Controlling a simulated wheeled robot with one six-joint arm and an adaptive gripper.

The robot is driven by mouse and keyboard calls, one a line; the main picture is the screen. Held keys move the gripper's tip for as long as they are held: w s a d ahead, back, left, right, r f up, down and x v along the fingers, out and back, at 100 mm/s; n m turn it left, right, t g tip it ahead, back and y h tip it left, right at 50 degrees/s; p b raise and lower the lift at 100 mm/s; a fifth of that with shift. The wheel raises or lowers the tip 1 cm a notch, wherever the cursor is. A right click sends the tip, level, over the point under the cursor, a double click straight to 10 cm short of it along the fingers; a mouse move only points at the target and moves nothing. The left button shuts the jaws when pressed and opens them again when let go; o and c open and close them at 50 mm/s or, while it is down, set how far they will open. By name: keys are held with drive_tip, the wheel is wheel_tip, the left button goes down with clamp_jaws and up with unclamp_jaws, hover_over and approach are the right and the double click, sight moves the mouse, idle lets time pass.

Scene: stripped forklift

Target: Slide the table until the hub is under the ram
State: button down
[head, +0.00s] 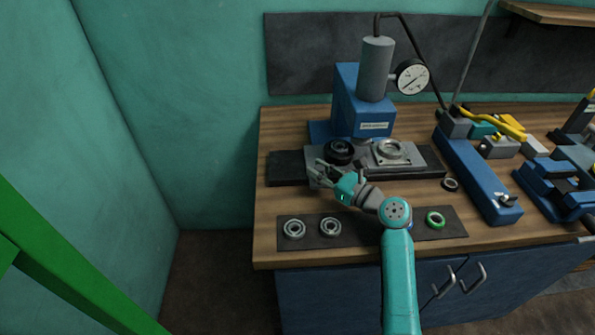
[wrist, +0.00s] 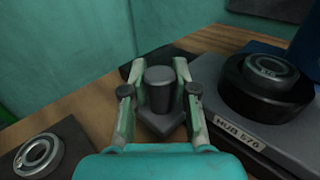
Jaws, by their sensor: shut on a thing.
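The hub (head: 340,151) is a black ring on the table's left part. In the wrist view, the hub (wrist: 262,92) has a bearing in it, beside a label reading "HUB 576". The ram (head: 376,70) is a grey cylinder above and behind; in the head view the hub lies left of its line. My gripper (head: 320,172) is shut on a dark grey knob (wrist: 160,90) at the table's left end, one finger on each side.
A silver ring seat (head: 391,151) sits on the table right of the hub. A blue fixture (head: 475,175) stands to the right.

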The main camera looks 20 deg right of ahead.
sight(345, 169)
drive_tip(key=d, duration=0.2)
drive_tip(key=s+d, duration=0.1)
drive_tip(key=d, duration=0.1)
drive_tip(key=s+d, duration=0.1)
drive_tip(key=d, duration=0.1)
drive_tip(key=shift+d, duration=0.1)
drive_tip(key=c, duration=0.9)
unclamp_jaws()
drive_tip(key=shift+d, duration=0.15)
drive_tip(key=shift+o, duration=0.2)
drive_tip(key=shift+s, duration=0.1)
drive_tip(key=v, duration=1.2)
